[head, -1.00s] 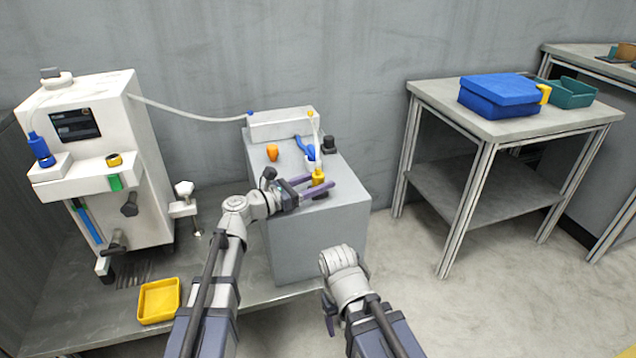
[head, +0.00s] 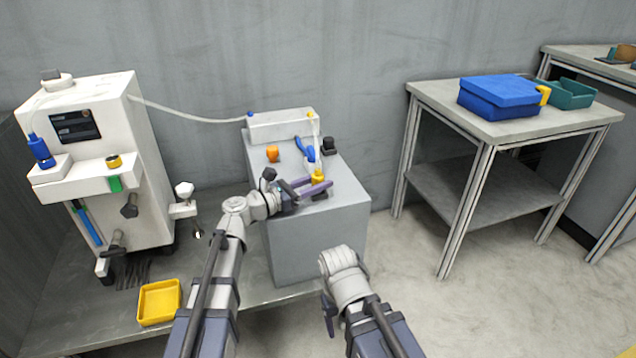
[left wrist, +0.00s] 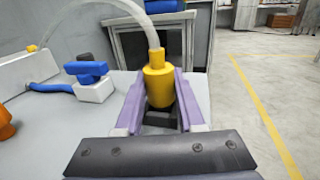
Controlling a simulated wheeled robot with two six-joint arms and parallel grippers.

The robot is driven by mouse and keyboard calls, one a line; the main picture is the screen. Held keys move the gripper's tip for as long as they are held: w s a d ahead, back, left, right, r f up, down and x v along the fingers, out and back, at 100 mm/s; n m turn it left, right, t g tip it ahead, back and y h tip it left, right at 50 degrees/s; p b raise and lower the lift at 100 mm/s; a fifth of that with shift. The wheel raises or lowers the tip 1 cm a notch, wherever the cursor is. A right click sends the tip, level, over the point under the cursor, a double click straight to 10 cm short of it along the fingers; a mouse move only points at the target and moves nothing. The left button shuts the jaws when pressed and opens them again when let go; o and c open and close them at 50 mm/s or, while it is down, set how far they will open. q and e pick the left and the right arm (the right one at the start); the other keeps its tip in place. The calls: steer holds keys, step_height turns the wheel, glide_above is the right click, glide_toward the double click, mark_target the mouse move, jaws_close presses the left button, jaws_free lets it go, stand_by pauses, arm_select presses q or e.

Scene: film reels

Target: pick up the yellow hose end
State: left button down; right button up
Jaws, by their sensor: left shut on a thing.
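The yellow hose end (head: 318,175) is a yellow cylinder with a pale hose rising from its top. It stands upright over the grey block (head: 318,240). My left gripper (head: 316,189) has its purple fingers closed on it from both sides. In the left wrist view the yellow hose end (left wrist: 159,86) sits between the two fingers of my left gripper (left wrist: 160,100), with a dark piece below it. My right arm (head: 345,280) shows at the bottom middle of the head view; its fingers are not clearly seen.
A blue-handled valve (head: 305,150), an orange knob (head: 272,154) and a black knob (head: 329,145) stand on the block. A white machine (head: 110,170) is at left, with a yellow tray (head: 159,302) in front. A blue case (head: 498,97) lies on the right table.

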mark_target(318, 175)
arm_select(q)
step_height(318, 175, up, 10)
steer(key=p, duration=0.9)
steer(key=shift+p, duration=0.4)
arm_select(e)
step_height(318, 175, up, 10)
